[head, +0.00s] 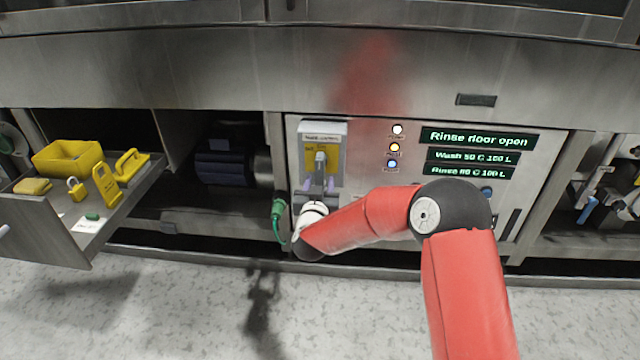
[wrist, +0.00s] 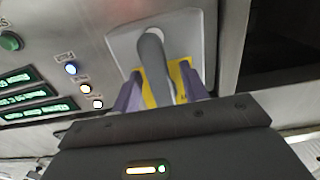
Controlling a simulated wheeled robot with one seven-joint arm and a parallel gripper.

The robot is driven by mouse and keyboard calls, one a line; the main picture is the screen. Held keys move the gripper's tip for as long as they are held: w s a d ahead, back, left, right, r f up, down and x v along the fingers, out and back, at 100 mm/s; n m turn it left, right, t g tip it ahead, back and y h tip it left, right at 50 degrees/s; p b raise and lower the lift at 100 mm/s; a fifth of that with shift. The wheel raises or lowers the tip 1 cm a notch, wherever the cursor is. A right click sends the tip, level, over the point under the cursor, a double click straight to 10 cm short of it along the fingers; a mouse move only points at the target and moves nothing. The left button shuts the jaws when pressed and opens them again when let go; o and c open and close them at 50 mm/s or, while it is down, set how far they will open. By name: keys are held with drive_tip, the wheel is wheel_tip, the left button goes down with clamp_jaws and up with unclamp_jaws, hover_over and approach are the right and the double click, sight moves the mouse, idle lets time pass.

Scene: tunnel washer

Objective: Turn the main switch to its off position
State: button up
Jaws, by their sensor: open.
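The main switch (head: 320,158) is a grey handle over a yellow plate on a light grey box, at the left end of the control panel. In the head view the handle looks roughly upright. In the wrist view the handle (wrist: 152,62) runs from the grey housing down between the fingers. My gripper (head: 319,183) is at the lower part of the switch, with its purple fingers apart. In the wrist view my gripper (wrist: 161,84) has one finger on each side of the handle. I cannot tell whether either finger touches it. My wrist hides the area below the box.
The panel holds lit displays (head: 478,138), one reading "Rinse door open", and three indicator lamps (head: 395,147). A green connector with a cable (head: 278,207) hangs left of my gripper. An open drawer (head: 60,228) with yellow items juts out at the left. The floor in front is clear.

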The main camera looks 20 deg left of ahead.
drive_tip(key=shift+w, duration=0.1)
clamp_jaws()
idle(0.6)
drive_tip(key=shift+d+n+b, duration=0.4)
drive_tip(key=shift+n+b, duration=0.05)
drive_tip(key=shift+n, duration=0.65)
drive_tip(key=n, duration=0.1)
drive_tip(key=d+n, duration=0.1)
drive_tip(key=n, duration=0.2)
drive_tip(key=shift+w+d+r+n+b, duration=0.25)
drive_tip(key=shift+d+r+n+b, duration=0.05)
drive_tip(key=shift+r+b, duration=0.05)
drive_tip(key=n, duration=0.1)
drive_tip(key=d+r+n, duration=0.1)
drive_tip(key=n, duration=0.3)
drive_tip(key=shift+w+d+r+p, duration=0.2)
drive_tip(key=shift+r+p, duration=0.15)
drive_tip(key=shift+p, duration=0.05)
drive_tip(key=n, duration=0.1)
drive_tip(key=r+n, duration=0.1)
drive_tip(key=n+p, duration=0.1)
drive_tip(key=shift+d+r+n, duration=0.15)
drive_tip(key=shift+d+n, duration=0.1)
drive_tip(key=shift+n, duration=0.05)
drive_tip(key=shift+w+d+r+n+p, duration=0.1)
drive_tip(key=shift+r+n+p, duration=0.15)
drive_tip(key=shift+n, duration=0.35)
drive_tip(key=shift+r+n+p, duration=0.15)
drive_tip(key=shift+n+p, duration=0.2)
drive_tip(key=shift+n, duration=0.25)
